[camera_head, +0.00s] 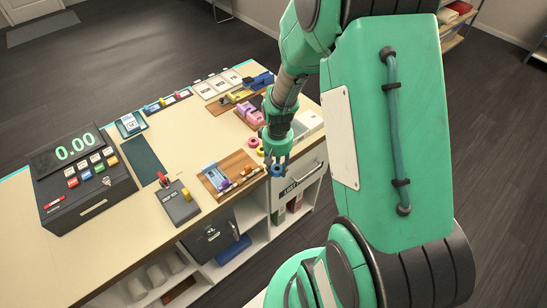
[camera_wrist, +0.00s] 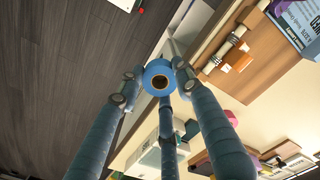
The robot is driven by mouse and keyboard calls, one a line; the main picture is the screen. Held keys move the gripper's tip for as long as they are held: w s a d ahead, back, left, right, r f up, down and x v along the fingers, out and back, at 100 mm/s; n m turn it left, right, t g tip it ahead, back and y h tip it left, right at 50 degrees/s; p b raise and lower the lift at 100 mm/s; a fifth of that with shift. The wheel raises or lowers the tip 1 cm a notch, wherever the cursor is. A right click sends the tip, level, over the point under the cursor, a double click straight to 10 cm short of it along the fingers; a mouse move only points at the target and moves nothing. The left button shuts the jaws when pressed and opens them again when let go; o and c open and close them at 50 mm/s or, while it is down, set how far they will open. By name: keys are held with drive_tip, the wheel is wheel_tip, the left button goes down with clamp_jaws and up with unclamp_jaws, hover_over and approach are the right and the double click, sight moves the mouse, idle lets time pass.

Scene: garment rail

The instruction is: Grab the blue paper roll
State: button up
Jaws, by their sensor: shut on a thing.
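The blue paper roll (camera_wrist: 159,80) is a small ring with a dark core in the wrist view. My gripper (camera_wrist: 157,88) has its fingers closed around it, with fingertips at its left, right and lower sides. In the head view, the blue roll (camera_head: 277,170) shows at the tips of my gripper (camera_head: 276,161), near the front right edge of the counter (camera_head: 150,217). The roll looks held above or just off the counter edge; its exact height is hard to tell.
A cash register (camera_head: 85,180) stands at the left. Shelves (camera_head: 165,275) are below the counter, and dark floor (camera_wrist: 50,70) lies beside it.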

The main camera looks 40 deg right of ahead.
drive_tip(key=s+a, duration=0.3)
drive_tip(key=s, duration=0.3)
drive_tip(key=shift+s+r, duration=0.35)
